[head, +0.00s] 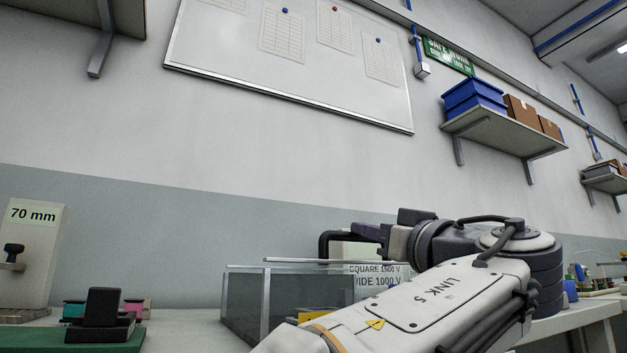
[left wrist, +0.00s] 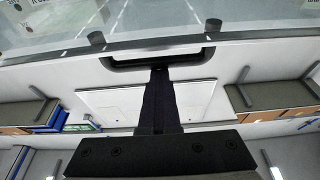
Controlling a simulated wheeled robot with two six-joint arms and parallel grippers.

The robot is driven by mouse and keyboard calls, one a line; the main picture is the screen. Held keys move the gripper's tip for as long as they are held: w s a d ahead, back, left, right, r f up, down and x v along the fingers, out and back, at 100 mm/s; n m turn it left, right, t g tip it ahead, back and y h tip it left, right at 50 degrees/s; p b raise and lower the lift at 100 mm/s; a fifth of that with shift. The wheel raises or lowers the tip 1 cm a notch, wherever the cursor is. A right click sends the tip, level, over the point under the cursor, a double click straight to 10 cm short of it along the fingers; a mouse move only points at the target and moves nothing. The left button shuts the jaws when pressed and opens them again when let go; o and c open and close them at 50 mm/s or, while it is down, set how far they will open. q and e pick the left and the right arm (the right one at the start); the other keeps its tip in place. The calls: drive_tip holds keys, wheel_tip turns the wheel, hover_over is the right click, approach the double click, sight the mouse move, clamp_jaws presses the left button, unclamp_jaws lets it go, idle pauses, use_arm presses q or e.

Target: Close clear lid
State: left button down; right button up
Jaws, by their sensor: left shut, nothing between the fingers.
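The clear lid shows in the head view as a thin, nearly edge-on grey bar (head: 290,260) just above the rim of a clear-walled box (head: 242,305). I cannot tell whether it rests fully on the rim. In the left wrist view the clear lid (left wrist: 130,20) fills the top, with a dark edge bar. Its black bow handle (left wrist: 190,60) is below that bar and also shows in the head view (head: 323,246). My left gripper (head: 362,230) is shut and empty at the handle. Its fingertips (left wrist: 159,72) overlap the handle's middle; contact is unclear. My right gripper is out of view.
A green mat (head: 60,340) with a black block (head: 102,307) lies at the left by a 70 mm sign (head: 32,216). A label (head: 375,275) shows behind the box. My left arm hides the box's right part. Wall shelves (head: 500,130) are high up.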

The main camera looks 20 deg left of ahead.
use_arm(q)
drive_tip(key=shift+w+d+f, duration=0.1)
drive_tip(key=shift+w+f, duration=0.1)
drive_tip(key=shift+f, duration=0.35)
wheel_tip(320, 180, up, 5)
drive_tip(key=p, duration=0.3)
drive_tip(key=f+v, duration=0.2)
drive_tip(key=v, duration=0.8)
drive_tip(key=shift+s+p, duration=0.15)
drive_tip(key=shift+p, duration=0.2)
drive_tip(key=shift+f, duration=0.1)
